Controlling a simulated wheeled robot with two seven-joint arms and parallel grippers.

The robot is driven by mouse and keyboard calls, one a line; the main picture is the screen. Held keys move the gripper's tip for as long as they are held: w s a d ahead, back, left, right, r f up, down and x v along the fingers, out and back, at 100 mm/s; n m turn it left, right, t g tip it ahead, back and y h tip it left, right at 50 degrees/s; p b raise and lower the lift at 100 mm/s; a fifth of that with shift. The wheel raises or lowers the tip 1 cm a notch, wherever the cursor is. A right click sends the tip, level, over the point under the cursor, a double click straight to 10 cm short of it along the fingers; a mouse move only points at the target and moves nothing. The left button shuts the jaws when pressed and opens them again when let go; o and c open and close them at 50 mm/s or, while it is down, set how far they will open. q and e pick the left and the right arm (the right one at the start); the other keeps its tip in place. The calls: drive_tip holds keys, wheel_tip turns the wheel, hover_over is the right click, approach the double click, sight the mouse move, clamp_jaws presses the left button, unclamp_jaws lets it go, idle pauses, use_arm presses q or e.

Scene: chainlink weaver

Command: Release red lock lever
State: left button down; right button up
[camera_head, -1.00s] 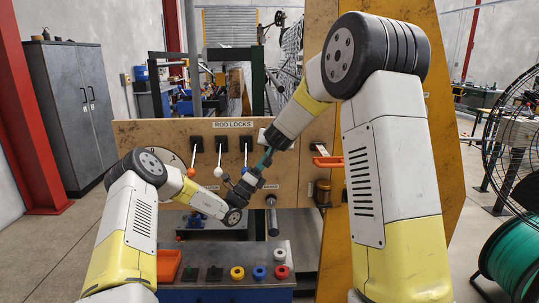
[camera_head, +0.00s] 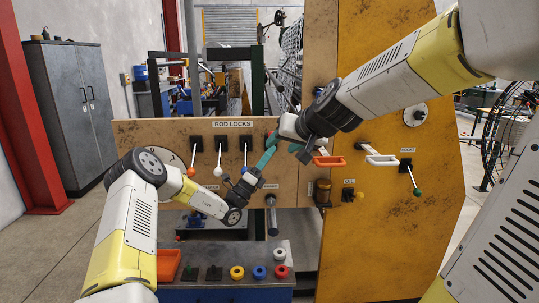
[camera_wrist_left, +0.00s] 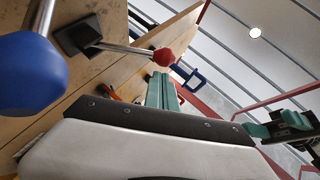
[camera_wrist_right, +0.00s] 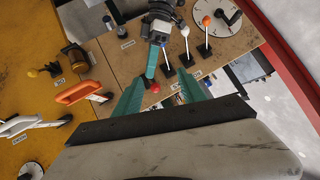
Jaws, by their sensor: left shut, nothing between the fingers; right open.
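The red lock lever's knob (camera_wrist_right: 154,88) shows in the right wrist view between my right fingers, near the tip of my left gripper; contact cannot be told. In the left wrist view the red knob (camera_wrist_left: 163,57) sits on a metal rod just beyond my left fingertips. My left gripper (camera_head: 267,157) is shut, its teal fingers together, in front of the panel. My right gripper (camera_wrist_right: 162,75) is open, its fingers apart on either side of the red knob. In the head view the grippers hide the red lever.
The wooden ROD LOCKS panel (camera_head: 150,135) also carries orange (camera_head: 191,172), white (camera_head: 218,172) and blue-knobbed (camera_wrist_left: 30,72) levers, left of the grippers. An orange handle (camera_head: 329,161) and a white handle (camera_head: 382,160) stick out at right. Coloured buttons line the blue console below.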

drive_tip(key=s+d+f+g+h, duration=0.1)
drive_tip(key=s+d+f+g, duration=0.1)
drive_tip(key=s, duration=0.9)
drive_tip(key=s+d+f+g+h, duration=0.1)
drive_tip(key=s+d, duration=0.4)
drive_tip(key=s, duration=0.7)
wheel_tip(320, 180, down, 3)
drive_tip(key=shift+d+r+g, duration=0.1)
drive_tip(key=shift+d+g, duration=0.2)
drive_tip(key=shift+g, duration=0.2)
